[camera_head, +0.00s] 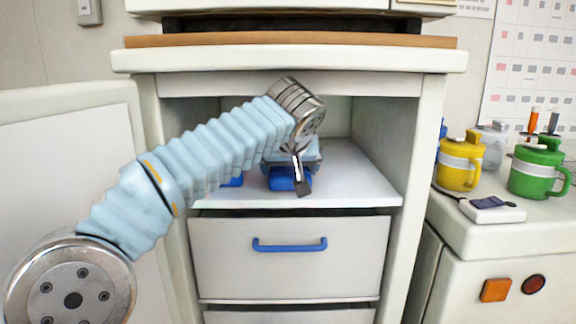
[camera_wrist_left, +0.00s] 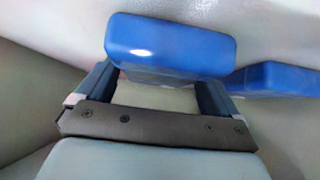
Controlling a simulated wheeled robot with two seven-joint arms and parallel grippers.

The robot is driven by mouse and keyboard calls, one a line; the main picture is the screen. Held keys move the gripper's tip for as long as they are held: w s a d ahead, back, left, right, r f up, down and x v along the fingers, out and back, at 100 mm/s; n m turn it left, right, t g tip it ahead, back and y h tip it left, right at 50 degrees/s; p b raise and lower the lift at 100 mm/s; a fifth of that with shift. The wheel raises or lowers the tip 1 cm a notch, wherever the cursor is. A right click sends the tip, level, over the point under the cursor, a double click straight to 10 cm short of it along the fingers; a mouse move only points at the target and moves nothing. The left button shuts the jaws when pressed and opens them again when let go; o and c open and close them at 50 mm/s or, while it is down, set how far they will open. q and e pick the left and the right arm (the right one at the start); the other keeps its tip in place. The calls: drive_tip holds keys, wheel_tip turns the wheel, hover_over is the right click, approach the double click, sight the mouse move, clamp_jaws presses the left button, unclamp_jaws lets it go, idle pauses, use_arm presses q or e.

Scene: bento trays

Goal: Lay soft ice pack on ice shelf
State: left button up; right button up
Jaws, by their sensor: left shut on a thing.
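My left gripper (camera_head: 301,174) reaches into the open shelf (camera_head: 350,190) of the white cabinet. It is shut on a blue ice pack (camera_head: 283,180), low over the shelf board. In the left wrist view the fingers (camera_wrist_left: 155,88) stand on either side of the held ice pack (camera_wrist_left: 170,42), which shows as a rounded blue block. I cannot tell whether the pack touches the shelf. A second blue pack (camera_head: 233,181) is to its left in the head view, partly hidden by my arm; it seems to be the blue block at the right of the left wrist view (camera_wrist_left: 280,78). My right gripper is not in view.
A closed-looking drawer (camera_head: 290,275) with a blue handle (camera_head: 290,244) is below the shelf. The shelf's right side is clear. A yellow mug (camera_head: 460,165), a green mug (camera_head: 538,170) and a small white device (camera_head: 492,209) stand on the right counter.

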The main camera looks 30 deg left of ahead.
use_arm(q)
drive_tip(key=shift+f, duration=0.15)
drive_tip(key=o, duration=1)
drive_tip(key=shift+s+r, duration=0.15)
drive_tip(key=shift+r, duration=0.25)
drive_tip(key=p+v, duration=0.1)
drive_tip(key=v, duration=1)
drive_tip(key=shift+s+d+r, duration=0.1)
drive_tip(key=shift+s+d, duration=0.05)
drive_tip(key=shift+s, duration=0.1)
